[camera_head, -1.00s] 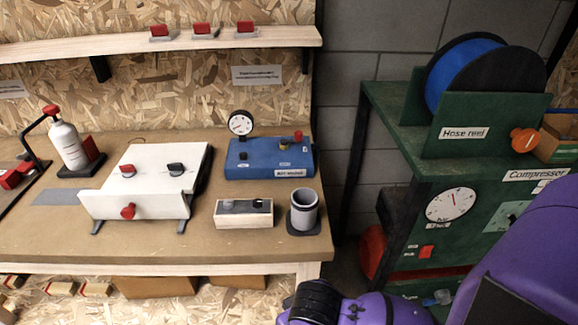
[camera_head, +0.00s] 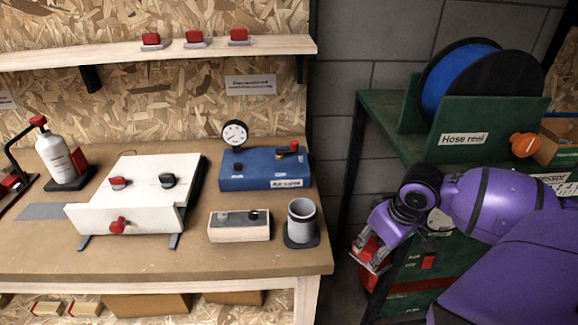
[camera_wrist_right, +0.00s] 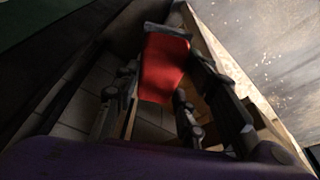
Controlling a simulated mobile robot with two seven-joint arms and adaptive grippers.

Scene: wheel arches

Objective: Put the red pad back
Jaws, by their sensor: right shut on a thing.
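My right gripper (camera_head: 370,260) is in the gap between the workbench and the green compressor stand, pointing down and left. In the right wrist view, a red pad (camera_wrist_right: 165,68) with a grey edge at its far end sits between the two fingers (camera_wrist_right: 150,95), which are shut on it. In the head view the red at the fingertips is hard to tell from the red tank behind. Three similar red blocks on grey bases (camera_head: 195,38) stand in a row on the wall shelf (camera_head: 120,52). My left gripper is not in view.
The workbench (camera_head: 150,258) carries a white box (camera_head: 120,215), a blue gauge unit (camera_head: 250,178), a small switch box (camera_head: 238,228), a grey cup (camera_head: 301,218) and a white bottle (camera_head: 62,155). The green stand (camera_head: 385,105) with a hose reel is on the right.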

